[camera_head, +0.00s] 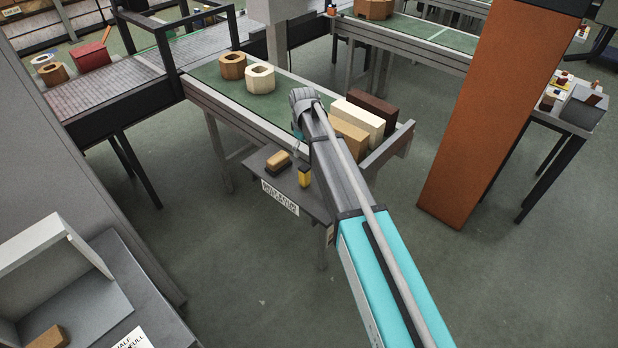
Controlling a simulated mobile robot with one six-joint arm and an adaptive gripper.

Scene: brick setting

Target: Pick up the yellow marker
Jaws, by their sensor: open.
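A small yellow item with a black top, which looks like the yellow marker (304,176), stands upright on a small dark grey side table (310,205). It is just left of my arm. My gripper (298,131) is at the far end of my arm, above and beyond the marker in the picture, near the edge of the green-topped conveyor. It is open and apart from the marker. Its fingers are small and mostly hidden by my wrist.
A tan brick (278,159) on a dark base lies left of the marker. A white label (280,197) is on the table's front edge. Tan, cream and dark brown blocks (358,122) stand on the green conveyor (215,76) behind. An orange pillar (490,120) rises at right.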

